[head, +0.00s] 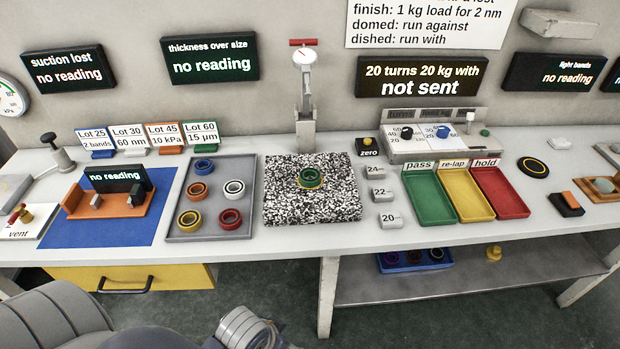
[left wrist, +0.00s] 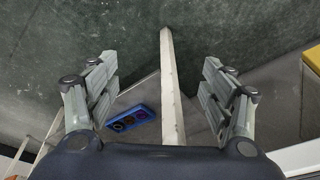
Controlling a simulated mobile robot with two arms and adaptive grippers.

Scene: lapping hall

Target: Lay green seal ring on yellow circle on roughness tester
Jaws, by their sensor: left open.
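A green seal ring (head: 311,177) lies flat on a black-and-white speckled plate (head: 285,207) at the middle of the bench. A yellow line shows around the ring's lower edge. A stand with a dial gauge (head: 304,90) rises behind the plate. An orange device with a "no reading" display (head: 115,178) sits on a blue mat; no label names a roughness tester. A black disc with a yellow circle (head: 533,167) lies at the right. My left gripper (left wrist: 160,70) is open and empty, over the floor and the lower shelf. My right gripper is out of view.
A grey tray (head: 211,165) with several coloured rings lies left of the speckled plate. Green, yellow and red trays (head: 431,198) stand to the right, beside small grey weights (head: 388,220). A blue tray (head: 413,267) with dark rings is on the lower shelf.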

